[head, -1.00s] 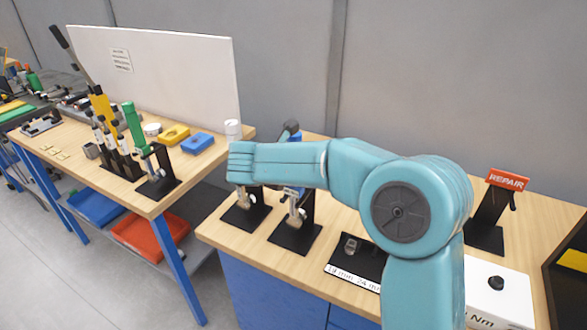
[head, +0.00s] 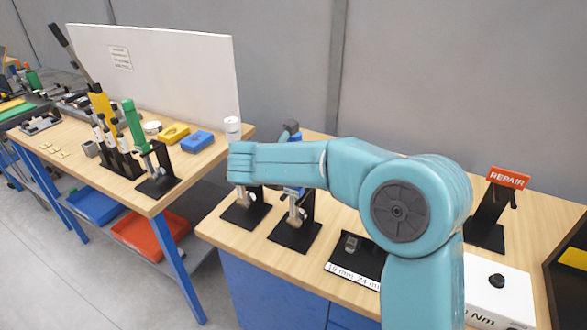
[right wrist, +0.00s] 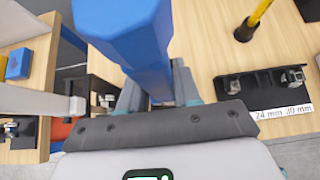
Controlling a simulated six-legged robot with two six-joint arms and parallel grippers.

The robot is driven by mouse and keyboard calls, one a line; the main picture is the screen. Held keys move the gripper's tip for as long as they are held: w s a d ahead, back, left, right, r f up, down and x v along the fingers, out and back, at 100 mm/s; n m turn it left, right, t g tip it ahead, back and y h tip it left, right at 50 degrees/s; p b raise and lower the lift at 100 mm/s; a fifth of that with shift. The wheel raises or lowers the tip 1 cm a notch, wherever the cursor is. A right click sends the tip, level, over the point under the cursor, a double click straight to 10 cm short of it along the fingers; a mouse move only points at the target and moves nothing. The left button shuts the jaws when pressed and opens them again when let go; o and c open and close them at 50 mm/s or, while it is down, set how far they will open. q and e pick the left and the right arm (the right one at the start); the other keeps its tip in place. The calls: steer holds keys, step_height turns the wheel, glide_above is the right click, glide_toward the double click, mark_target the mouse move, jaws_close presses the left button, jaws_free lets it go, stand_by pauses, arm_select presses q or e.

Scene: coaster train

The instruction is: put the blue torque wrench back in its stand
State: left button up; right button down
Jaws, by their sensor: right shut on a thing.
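The blue torque wrench (right wrist: 125,35) fills the upper middle of the right wrist view as a thick blue handle. My right gripper (right wrist: 155,97) is shut on it. In the head view my right arm hides the gripper and most of the wrench; the dark blue top (head: 291,127) shows above the arm. Below the arm, a metal wrench end (head: 296,212) is at the black stand (head: 297,238) on the right-hand bench. I cannot tell whether it is seated in the stand. My left gripper is in neither view.
Another black stand (head: 245,214) is just left, with a white-topped tool (head: 232,128). A socket holder (head: 350,262), a REPAIR stand (head: 487,235) and a white box (head: 498,292) are to the right. A green-handled wrench (head: 133,125) stands on the left bench.

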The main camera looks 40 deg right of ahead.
steer(key=shift+f, duration=0.35)
stand_by(0.3)
steer(key=c, duration=0.7)
jaws_free()
steer(key=shift+f, duration=0.15)
steer(key=b+v, duration=0.1)
steer(key=v, duration=1.6)
steer(key=s+a+f+m+g+y, duration=0.15)
steer(key=a+f+y, duration=0.25)
steer(key=f, duration=1)
steer(key=a+f+m+g+y, duration=0.2)
steer(key=a+f+y, duration=0.15)
steer(key=f, duration=1.05)
steer(key=s+a+f+m+y, duration=0.2)
steer(key=s+f+m, duration=0.4)
steer(key=f+m, duration=0.1)
steer(key=s+a+f+m+y, duration=0.2)
steer(key=s+a+f+m, duration=0.1)
steer(key=s+f+m, duration=0.3)
steer(key=s+a+f+m+y, duration=0.2)
steer(key=s+f+m, duration=0.4)
steer(key=f+m, duration=0.1)
steer(key=shift+s+a+f+m, duration=0.2)
steer(key=shift+a+f+m, duration=0.15)
steer(key=shift+a+m, duration=0.1)
